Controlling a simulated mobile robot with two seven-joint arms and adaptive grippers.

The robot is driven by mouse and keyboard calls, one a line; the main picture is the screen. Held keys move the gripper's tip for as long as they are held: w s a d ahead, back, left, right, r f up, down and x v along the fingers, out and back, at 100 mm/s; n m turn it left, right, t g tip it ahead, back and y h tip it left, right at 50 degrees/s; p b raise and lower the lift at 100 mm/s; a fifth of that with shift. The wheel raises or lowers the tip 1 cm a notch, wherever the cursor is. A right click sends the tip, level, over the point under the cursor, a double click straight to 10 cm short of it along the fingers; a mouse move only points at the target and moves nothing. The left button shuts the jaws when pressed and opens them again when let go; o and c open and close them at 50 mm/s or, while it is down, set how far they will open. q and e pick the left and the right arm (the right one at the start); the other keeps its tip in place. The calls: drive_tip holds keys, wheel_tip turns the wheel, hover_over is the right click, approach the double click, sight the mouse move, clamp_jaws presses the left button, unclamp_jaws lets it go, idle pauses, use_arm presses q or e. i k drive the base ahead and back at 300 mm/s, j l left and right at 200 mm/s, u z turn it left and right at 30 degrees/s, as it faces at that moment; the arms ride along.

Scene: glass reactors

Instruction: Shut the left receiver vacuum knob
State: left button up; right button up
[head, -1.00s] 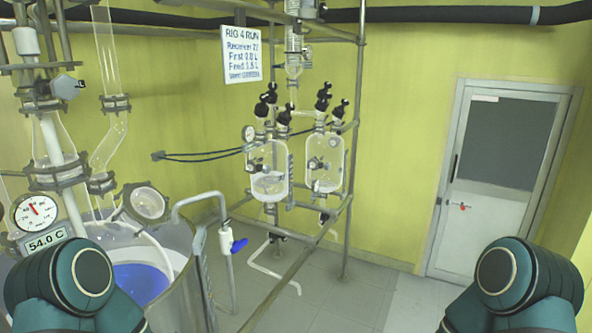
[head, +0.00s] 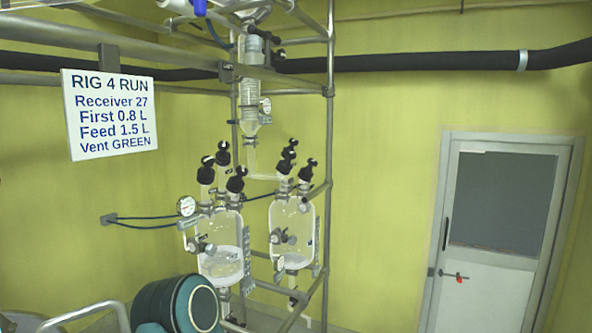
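The left glass receiver (head: 222,262) hangs in the pipe frame, with some pale liquid low inside. Several black knobs stand on its top: one at the left (head: 206,172), one behind (head: 223,154) and one at the right (head: 236,181). I cannot tell which is the vacuum knob, or whether any is shut. A round gauge (head: 186,206) sits at its upper left. The right glass receiver (head: 293,238) stands beside it with similar black knobs (head: 288,152). A teal link of my arm shows at the bottom, but neither gripper is in view.
A white sign (head: 110,115) reads RIG 4 RUN, Receiver 27, First 0.8 L, Feed 1.5 L, Vent GREEN. Metal frame posts (head: 330,130) stand around the receivers. A black pipe (head: 430,60) crosses above. A closed door (head: 500,235) is at the right.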

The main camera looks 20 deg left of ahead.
sight(239, 169)
drive_tip(key=i+l, duration=0.1)
drive_tip(key=i, duration=0.6)
drive_tip(key=i+l, duration=0.1)
drive_tip(key=i, duration=0.6)
drive_tip(key=i+u, duration=0.4)
drive_tip(key=i+l+u, duration=0.15)
drive_tip(key=u, duration=0.2)
drive_tip(key=i+l+u, duration=0.2)
drive_tip(key=u, duration=0.2)
drive_tip(key=i+l+u, duration=0.15)
drive_tip(key=u, duration=0.3)
drive_tip(key=i+l+u, duration=0.15)
drive_tip(key=u, duration=0.25)
drive_tip(key=i+l+u, duration=0.15)
drive_tip(key=u, duration=0.3)
drive_tip(key=l, duration=0.1)
